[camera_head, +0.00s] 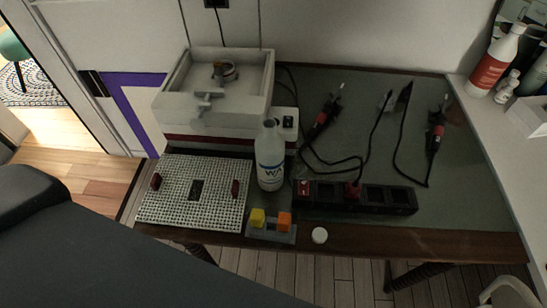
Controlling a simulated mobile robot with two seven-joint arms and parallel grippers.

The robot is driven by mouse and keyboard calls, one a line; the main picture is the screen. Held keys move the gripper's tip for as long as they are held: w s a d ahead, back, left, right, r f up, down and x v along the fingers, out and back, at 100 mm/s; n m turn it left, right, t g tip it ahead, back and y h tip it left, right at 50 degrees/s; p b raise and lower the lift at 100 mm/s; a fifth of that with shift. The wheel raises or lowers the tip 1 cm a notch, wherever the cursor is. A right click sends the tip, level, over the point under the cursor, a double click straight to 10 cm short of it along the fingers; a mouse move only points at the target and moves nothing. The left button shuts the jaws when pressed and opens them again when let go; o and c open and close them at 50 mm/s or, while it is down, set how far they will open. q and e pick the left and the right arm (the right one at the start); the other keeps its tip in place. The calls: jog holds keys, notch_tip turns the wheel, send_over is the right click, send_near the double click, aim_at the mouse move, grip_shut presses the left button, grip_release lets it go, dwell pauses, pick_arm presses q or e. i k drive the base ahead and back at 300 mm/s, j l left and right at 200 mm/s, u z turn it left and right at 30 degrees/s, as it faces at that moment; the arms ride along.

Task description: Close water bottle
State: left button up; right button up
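The white water bottle (270,165) stands upright on the table, between the perforated board and the power strip. Dark lettering shows on its front. Its narrow neck points up, and no separate cap shows on it, though it is small and dim. A small round white cap (319,235) lies on the table's wooden front edge, to the right of and nearer than the bottle. Neither of my grippers is in view. A large dark shape, seemingly part of my own body, covers the lower left.
A white box-like machine (172,108) stands behind the bottle. A perforated board (215,205) lies left. A small holder with yellow and orange blocks (284,221) sits just left of the cap. A black power strip (390,198) and cabled tools (323,118) lie right.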

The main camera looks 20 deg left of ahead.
aim_at(269, 145)
jog(key=k+j+z, duration=0.2)
jog(key=j, duration=0.25)
jog(key=j+z, duration=0.15)
jog(key=j, duration=0.25)
jog(key=k+j+z, duration=0.2)
jog(key=j, duration=0.2)
jog(key=k+j+z, duration=0.15)
jog(key=j, duration=0.25)
jog(key=k+j+z, duration=0.2)
jog(key=j, duration=0.15)
